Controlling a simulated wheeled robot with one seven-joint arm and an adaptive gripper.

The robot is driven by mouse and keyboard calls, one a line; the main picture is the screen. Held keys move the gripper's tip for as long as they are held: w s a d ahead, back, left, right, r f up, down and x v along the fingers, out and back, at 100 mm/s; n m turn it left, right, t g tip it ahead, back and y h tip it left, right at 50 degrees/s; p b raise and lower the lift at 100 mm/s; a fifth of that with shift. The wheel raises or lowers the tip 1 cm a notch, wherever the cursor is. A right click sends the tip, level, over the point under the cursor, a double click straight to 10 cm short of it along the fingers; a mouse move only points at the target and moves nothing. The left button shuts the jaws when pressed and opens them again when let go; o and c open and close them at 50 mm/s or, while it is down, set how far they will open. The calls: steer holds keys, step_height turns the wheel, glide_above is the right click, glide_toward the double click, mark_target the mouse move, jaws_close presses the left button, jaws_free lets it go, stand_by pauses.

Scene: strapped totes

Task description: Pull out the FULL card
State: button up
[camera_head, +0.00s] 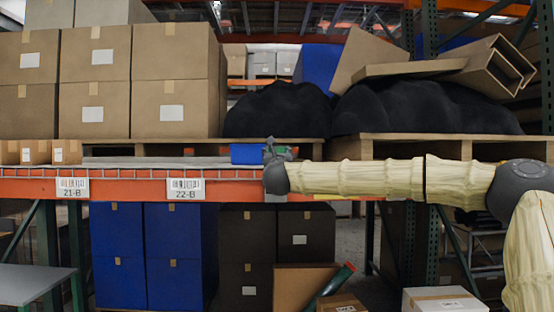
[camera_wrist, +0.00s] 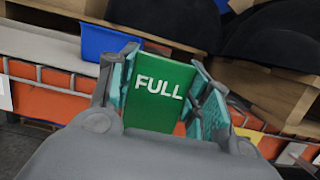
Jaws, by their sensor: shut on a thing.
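The green card with white FULL lettering (camera_wrist: 158,90) stands between the two fingers of my gripper (camera_wrist: 160,95) in the wrist view. My gripper is shut on it, with a teal pad at each side. In the head view my gripper (camera_head: 275,152) is at the shelf's front edge, and a bit of green beside it seems to be the card. A blue tote (camera_head: 246,154) sits on the shelf right behind and left of my gripper. It also shows in the wrist view (camera_wrist: 100,42).
The orange shelf beam (camera_head: 130,189) with a wire rail runs below my gripper. Pallets with black covered loads (camera_head: 278,110) and cardboard boxes (camera_head: 178,80) stand behind. Small boxes (camera_head: 66,152) sit at the shelf's left end. Blue boxes (camera_head: 117,255) are underneath.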

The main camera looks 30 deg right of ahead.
steer(key=s+a+b, duration=0.4)
steer(key=s+b, duration=0.1)
steer(key=s, duration=0.2)
steer(key=shift+a+b, duration=0.2)
steer(key=shift+b, duration=0.1)
stand_by(0.8)
steer(key=shift+f, duration=0.1)
